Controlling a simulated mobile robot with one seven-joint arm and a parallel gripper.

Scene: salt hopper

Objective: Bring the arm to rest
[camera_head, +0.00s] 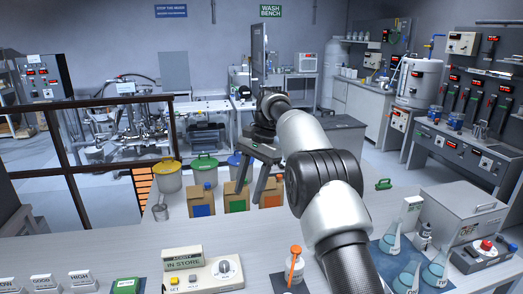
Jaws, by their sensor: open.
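My arm rises from the lower right of the head view and bends down at its far end. My gripper (247,194) hangs there with its two dark fingers apart, above the far part of the white bench (125,245). It looks open, and I see nothing between the fingers. Behind or beside the fingertips stand brown boxes with a blue label (201,203), a green label (236,201) and an orange label (270,198). I cannot tell whether the fingers touch the green-labelled box. My arm hides part of the bench's middle.
A control panel (205,272) and an orange-topped bottle (294,267) stand near the front. Right of my arm are flasks (407,277), a grey box (462,213) and a red-button unit (485,251). Lidded buckets (167,178) stand beyond the boxes. The bench's left middle is clear.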

